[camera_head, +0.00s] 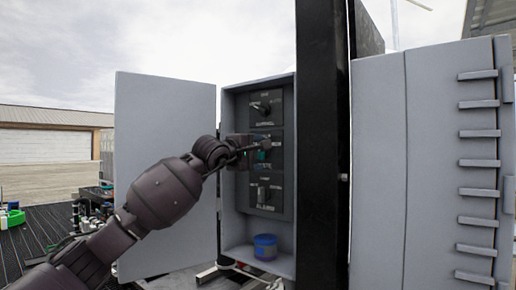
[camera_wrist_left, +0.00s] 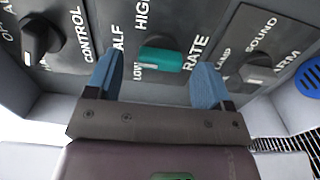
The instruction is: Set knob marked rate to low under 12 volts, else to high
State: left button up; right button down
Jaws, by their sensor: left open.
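The knob marked RATE (camera_wrist_left: 172,57) is teal and sits on the dark middle panel, with LOW, HALF and HIGH lettered around it. It also shows in the head view as a small teal knob (camera_head: 264,156), partly hidden by my gripper. Its exact setting is hard to tell. My left gripper (camera_wrist_left: 161,65) is open, its two blue fingers on either side of the teal knob with gaps showing; contact is not visible. In the head view my left gripper (camera_head: 240,146) reaches into the open cabinet (camera_head: 231,222). No readable voltage shows. My right gripper is not in view.
A black knob (camera_wrist_left: 40,38) by CONTROL is on the top panel; another knob (camera_wrist_left: 258,70), by LAMP, SOUND and ALARM, is on the bottom panel. A blue tub (camera_head: 265,247) stands on the cabinet floor. The open door (camera_head: 150,130) is left; a black post (camera_head: 322,150) is right.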

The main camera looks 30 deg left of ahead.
pick_arm(q)
jog(key=shift+w, duration=0.6)
jog(key=c, duration=0.9)
